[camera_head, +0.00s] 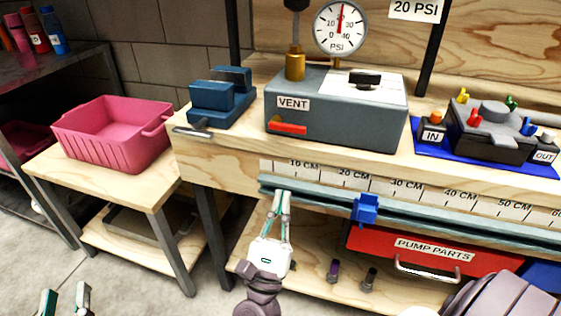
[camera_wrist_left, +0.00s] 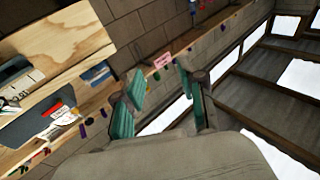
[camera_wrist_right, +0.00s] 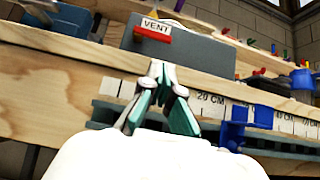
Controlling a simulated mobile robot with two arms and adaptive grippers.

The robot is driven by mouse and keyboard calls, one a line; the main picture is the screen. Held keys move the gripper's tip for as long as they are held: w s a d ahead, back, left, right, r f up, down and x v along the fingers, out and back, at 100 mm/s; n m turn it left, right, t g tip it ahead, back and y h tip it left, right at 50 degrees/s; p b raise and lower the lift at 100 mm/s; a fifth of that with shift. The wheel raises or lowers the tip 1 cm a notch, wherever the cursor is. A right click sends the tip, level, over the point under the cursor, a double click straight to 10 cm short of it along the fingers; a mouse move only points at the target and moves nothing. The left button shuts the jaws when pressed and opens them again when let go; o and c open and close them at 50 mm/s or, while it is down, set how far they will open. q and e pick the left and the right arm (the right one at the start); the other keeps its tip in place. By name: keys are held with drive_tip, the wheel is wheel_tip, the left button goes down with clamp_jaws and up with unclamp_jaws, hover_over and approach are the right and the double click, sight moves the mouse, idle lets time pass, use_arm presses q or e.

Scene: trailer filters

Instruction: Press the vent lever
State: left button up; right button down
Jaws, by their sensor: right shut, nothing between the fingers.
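The vent lever is a red bar (camera_head: 288,128) on the front of a grey box (camera_head: 340,124), just under its VENT label (camera_head: 293,104). It also shows as a red strip in the right wrist view (camera_wrist_right: 151,37). My right gripper (camera_head: 282,194) is shut and empty. It points up in front of the bench edge, below the lever and apart from it. In the right wrist view its fingertips (camera_wrist_right: 162,66) meet below the VENT label. My left gripper (camera_head: 64,300) is open and empty at the bottom left, far from the box; its fingers stand apart in the left wrist view (camera_wrist_left: 165,90).
A pressure gauge (camera_head: 341,27) stands behind the box. A blue vise (camera_head: 220,97) sits left of it, and a pump on a blue mat (camera_head: 428,152) right of it. A ruler rail with a blue slider (camera_head: 366,208) runs along the bench front. A pink bin (camera_head: 112,132) stands at left.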

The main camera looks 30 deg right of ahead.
sight(287, 128)
use_arm(q)
drive_tip(key=f+g, duration=0.1)
drive_tip(key=f+g+p, duration=0.1)
drive_tip(key=f, duration=0.1)
drive_tip(key=shift+a+f+y, duration=0.2)
drive_tip(key=shift+f+y, duration=0.05)
drive_tip(key=shift+y, duration=0.15)
use_arm(e)
drive_tip(key=x, duration=1)
drive_tip(key=shift+r, duration=0.1)
use_arm(q)
drive_tip(key=shift+s, duration=0.1)
use_arm(e)
drive_tip(key=shift+w, duration=0.15)
